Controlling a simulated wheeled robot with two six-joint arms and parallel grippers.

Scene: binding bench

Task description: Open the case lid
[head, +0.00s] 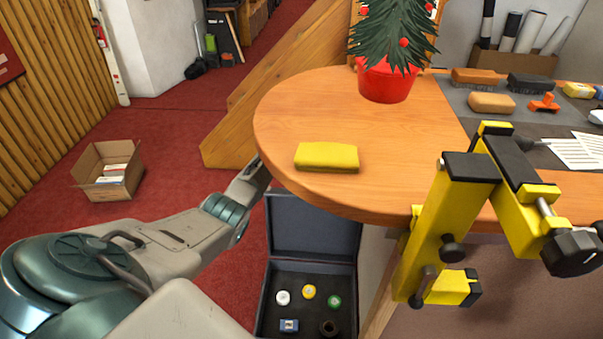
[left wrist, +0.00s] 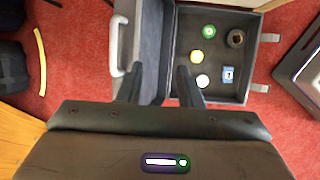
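The dark grey case (head: 262,300) sits on the red floor below the round table. Its lid (head: 313,225) stands raised at the back, so the inside shows. In the left wrist view the case (left wrist: 247,60) lies beyond my fingers, with the lid (left wrist: 150,45) on its left and a pale handle (left wrist: 117,45). My left gripper (left wrist: 158,84) is open, its two dark fingers apart over the lid area; I cannot tell whether they touch it. In the head view the table edge hides its fingertips. My right gripper is not in view.
Several small round items and a blue box (head: 289,325) lie in the case. The wooden table (head: 400,140) overhangs it, with a yellow cloth (head: 327,157), a potted tree (head: 385,80) and a yellow clamp (head: 440,215) at its edge. An open carton (head: 108,170) stands left on bare floor.

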